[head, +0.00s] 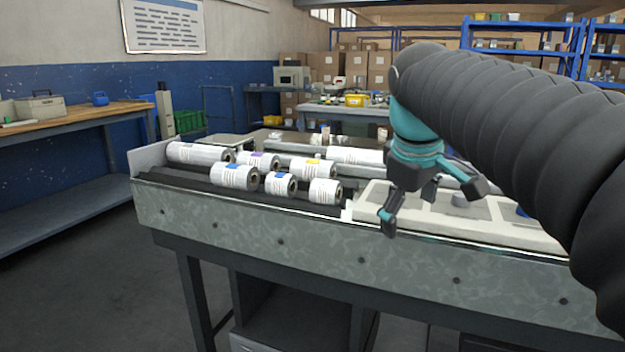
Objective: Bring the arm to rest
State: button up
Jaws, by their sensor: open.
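My gripper (430,203) is teal and dark grey, at the end of my black-sleeved arm. It is open, with its fingers spread and nothing between them. It hangs above the right part of the machine (250,222), over a pale panel (455,215) and close to the front edge. Whether a fingertip touches anything cannot be told. Several white labelled rolls (235,176) lie on dark rollers to the left of my gripper, apart from it. My arm hides part of the machine's right end.
A wooden workbench (75,118) with a toolbox stands at the left wall. Behind the machine are another table (350,110) with a yellow bin, stacked cardboard boxes and blue shelves (515,50). The floor at the lower left is clear.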

jog(key=s+f+m+t+y, duration=0.1)
jog(key=s+f+m, duration=0.6)
jog(key=s+f, duration=1)
notch_tip(320, 180, down, 3)
jog(key=shift+s+d+f+m+t, duration=0.15)
jog(key=shift+s+m+t, duration=0.15)
